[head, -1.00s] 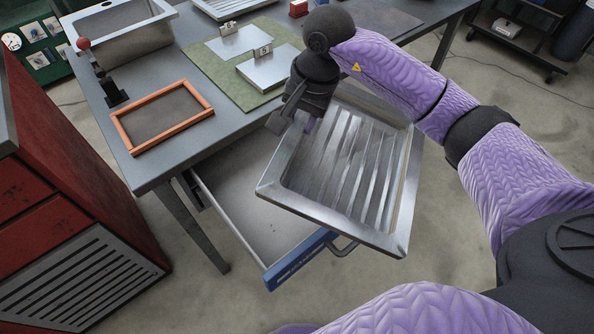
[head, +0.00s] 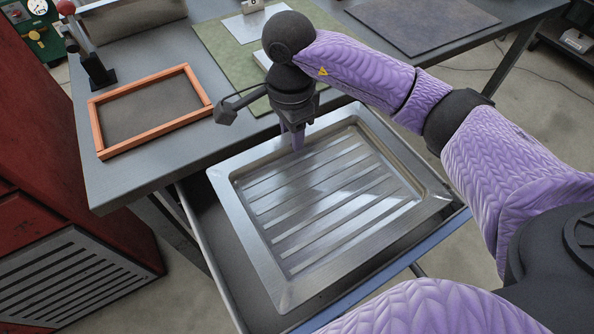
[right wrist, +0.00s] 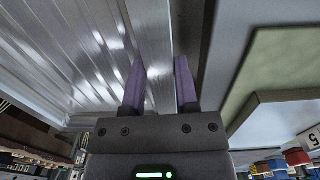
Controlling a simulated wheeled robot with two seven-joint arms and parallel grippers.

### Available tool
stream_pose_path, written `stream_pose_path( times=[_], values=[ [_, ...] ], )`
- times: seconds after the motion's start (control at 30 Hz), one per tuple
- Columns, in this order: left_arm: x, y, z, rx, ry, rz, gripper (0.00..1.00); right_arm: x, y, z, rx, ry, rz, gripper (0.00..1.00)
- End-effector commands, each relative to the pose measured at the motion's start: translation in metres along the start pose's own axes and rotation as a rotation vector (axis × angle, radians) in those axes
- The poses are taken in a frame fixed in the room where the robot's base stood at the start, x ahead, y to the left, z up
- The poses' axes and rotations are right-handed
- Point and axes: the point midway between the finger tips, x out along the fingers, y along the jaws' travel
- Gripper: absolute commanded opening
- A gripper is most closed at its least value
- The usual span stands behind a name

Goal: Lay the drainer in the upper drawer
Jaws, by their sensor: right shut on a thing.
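The drainer (head: 330,260) is a square steel tray with raised slats. In the head view it lies roughly level over the open upper drawer (head: 225,285), covering most of it. I cannot tell whether it rests on the drawer or hangs just above it. My right gripper (head: 298,143) is shut on the drainer's far rim, pointing down. In the right wrist view the fingers (right wrist: 160,85) meet the rim, with the slatted drainer (right wrist: 60,55) filling the upper left. My left gripper is not in view.
The grey table (head: 180,165) stands beyond the drawer. On it are an orange-framed panel (head: 188,118), a green mat (head: 215,40), a dark mat (head: 425,22) and a red-knobbed lever (head: 90,50). A red cabinet (head: 50,160) stands at the left.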

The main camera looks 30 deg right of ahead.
Motion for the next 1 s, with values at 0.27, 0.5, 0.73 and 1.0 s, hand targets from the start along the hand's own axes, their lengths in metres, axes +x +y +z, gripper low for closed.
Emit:
stream_pose_path(
  times=[0.27, 0.5, 0.73, 1.0],
  values=[
    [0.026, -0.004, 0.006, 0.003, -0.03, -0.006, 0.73, 0.062, 0.0, 0.0, -0.001, -0.001, 0.004, 0.0],
    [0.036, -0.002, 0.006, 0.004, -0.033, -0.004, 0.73, 0.09, -0.001, 0.0, -0.003, 0.0, 0.0, 0.0],
    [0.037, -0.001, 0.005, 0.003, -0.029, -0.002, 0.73, 0.091, -0.001, 0.0, -0.003, 0.0, 0.0, 0.0],
    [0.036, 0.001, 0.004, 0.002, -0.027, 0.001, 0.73, 0.09, -0.001, 0.0, -0.004, 0.0, -0.001, 0.73]
  ],
)
